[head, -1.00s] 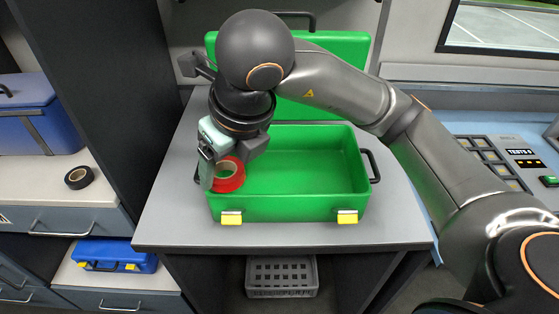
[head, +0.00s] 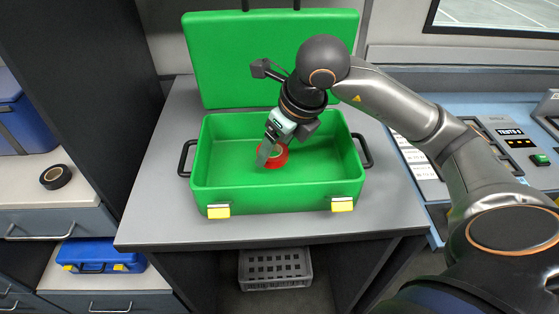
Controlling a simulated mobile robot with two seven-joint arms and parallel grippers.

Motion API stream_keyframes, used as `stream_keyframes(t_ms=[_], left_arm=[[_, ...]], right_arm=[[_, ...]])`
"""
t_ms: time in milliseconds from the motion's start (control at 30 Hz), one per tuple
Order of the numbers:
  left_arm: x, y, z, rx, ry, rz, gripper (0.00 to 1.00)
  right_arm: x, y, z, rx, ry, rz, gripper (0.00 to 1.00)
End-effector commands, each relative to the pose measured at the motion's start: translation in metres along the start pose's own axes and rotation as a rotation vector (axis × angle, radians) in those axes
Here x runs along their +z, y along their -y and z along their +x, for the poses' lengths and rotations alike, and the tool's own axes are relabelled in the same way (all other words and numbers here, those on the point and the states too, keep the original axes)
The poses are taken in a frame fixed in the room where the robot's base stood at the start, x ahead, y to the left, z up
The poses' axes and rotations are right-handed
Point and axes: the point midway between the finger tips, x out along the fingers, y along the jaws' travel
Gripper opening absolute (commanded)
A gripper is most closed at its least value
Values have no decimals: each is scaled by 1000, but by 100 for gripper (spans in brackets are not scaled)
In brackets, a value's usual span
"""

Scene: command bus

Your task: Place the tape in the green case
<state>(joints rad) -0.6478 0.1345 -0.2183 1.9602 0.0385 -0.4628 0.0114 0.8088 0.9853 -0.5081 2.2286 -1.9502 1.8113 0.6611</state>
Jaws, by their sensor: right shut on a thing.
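The red tape (head: 275,160) is a ring held in my right gripper (head: 267,152). The gripper is shut on it, pointing down into the open green case (head: 277,199). The tape shows inside the case's outline, near the middle; whether it touches the case floor I cannot tell. The case sits on a grey counter with its lid (head: 270,60) raised at the back and two yellow latches at the front. A black tape (head: 55,177) lies on the shelf at the left. My left gripper is not in view.
The grey counter (head: 160,215) has free room around the case. A closed blue case (head: 101,257) and a larger blue box (head: 24,125) stand at the left. A grey crate (head: 275,269) sits under the counter. A control panel (head: 505,145) is at the right.

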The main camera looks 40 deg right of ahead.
Motion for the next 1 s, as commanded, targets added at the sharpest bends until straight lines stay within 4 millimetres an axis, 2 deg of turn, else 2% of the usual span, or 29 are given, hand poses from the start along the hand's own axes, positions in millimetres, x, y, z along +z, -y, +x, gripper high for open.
stream_keyframes(t_ms=[200,400,800,833,1000], left_arm=[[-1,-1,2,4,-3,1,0],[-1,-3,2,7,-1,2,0],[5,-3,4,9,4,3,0],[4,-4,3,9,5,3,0],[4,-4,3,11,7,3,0]], right_arm=[[-8,11,14,-1,-4,0,21],[-16,10,36,0,-3,-1,21],[-18,9,42,0,1,-1,21],[-18,9,41,0,0,-1,76],[-18,9,40,0,0,-1,95]])
